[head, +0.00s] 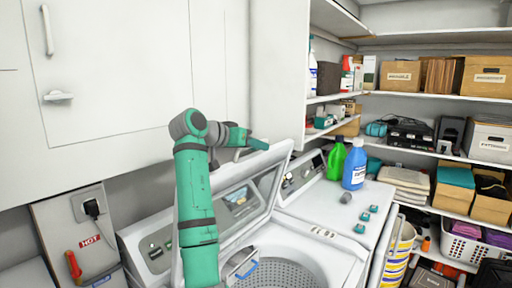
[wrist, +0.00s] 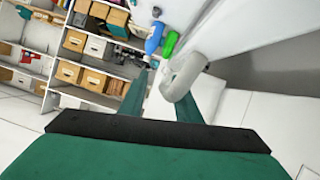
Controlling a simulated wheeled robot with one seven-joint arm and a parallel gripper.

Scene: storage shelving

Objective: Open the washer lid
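The washer (head: 318,252) stands at the bottom centre of the head view, its drum opening in sight. Its white lid (head: 277,158) is raised, tilted back steeply above the drum. My green arm crosses in front of the lid's left part and hides some of it. My gripper (head: 257,144) is at the lid's upper edge; the head view does not settle whether it touches. In the wrist view my gripper's two green fingers (wrist: 168,98) are spread apart. A pale grey curved handle-like piece (wrist: 186,76) shows near the right finger; I cannot tell whether it touches.
A second white machine (head: 330,205) stands right of the washer, with a green bottle (head: 336,160) and a blue bottle (head: 355,165) on top. Shelves (head: 420,160) with boxes fill the right. White cabinets (head: 110,80) are behind my arm. A striped bucket (head: 398,255) stands at lower right.

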